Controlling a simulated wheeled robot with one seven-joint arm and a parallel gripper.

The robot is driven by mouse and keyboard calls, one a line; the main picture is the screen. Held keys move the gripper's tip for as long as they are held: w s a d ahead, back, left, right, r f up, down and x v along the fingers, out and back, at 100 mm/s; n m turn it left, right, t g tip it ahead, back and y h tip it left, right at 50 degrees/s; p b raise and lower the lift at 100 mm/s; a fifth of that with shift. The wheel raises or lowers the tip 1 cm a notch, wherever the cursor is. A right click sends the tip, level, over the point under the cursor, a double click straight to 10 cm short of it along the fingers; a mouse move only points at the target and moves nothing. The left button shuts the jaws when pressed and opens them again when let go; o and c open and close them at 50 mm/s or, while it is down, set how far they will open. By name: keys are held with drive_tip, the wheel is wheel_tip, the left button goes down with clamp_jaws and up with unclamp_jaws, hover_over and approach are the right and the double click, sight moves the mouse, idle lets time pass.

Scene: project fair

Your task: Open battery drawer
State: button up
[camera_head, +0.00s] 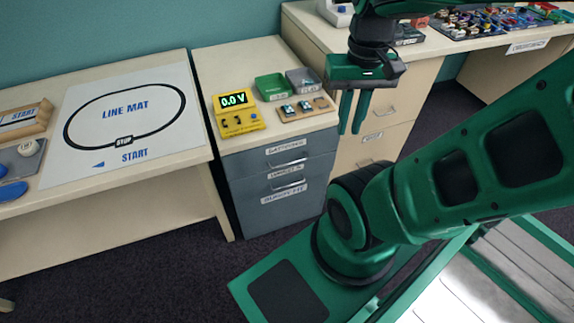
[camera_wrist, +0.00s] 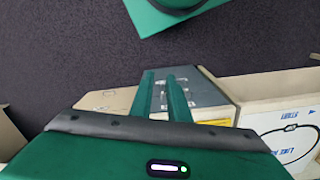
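A grey drawer cabinet (camera_head: 232,176) stands between two tables in the head view. Its top drawer (camera_head: 250,160) is closed flush, with a white label that seems to read batteries and a bar handle (camera_head: 289,164). Closed drawers with labels and another handle (camera_head: 290,188) are below it. My gripper (camera_head: 351,131) hangs fingers-down to the right of the cabinet, apart from the handles. Its two fingers are apart with nothing between them. In the wrist view the fingers (camera_wrist: 162,74) show a gap, with the grey cabinet (camera_wrist: 210,94) beyond them, partly hidden by a finger.
A yellow meter (camera_head: 237,120), a green bin (camera_head: 271,87), a grey bin (camera_head: 304,80) and small parts stand on the cabinet top. A line mat table (camera_head: 165,150) is at left. A wooden drawer unit (camera_head: 405,110) is behind my gripper. Dark carpet before the cabinet is clear.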

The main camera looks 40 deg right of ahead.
drive_tip(key=w+d+f+g+y, duration=0.1)
drive_tip(key=w+d+f, duration=0.2)
drive_tip(key=w+f, duration=0.2)
drive_tip(key=m+t+y, duration=0.7)
drive_tip(key=t+y, duration=0.3)
drive_tip(key=y, duration=0.2)
approach(292, 163)
drive_tip(key=x, duration=1.1)
drive_tip(key=shift+w+a, duration=0.1)
drive_tip(key=shift+a, duration=0.05)
drive_tip(key=shift+f, duration=0.1)
clamp_jaws()
drive_tip(key=shift+h, duration=0.3)
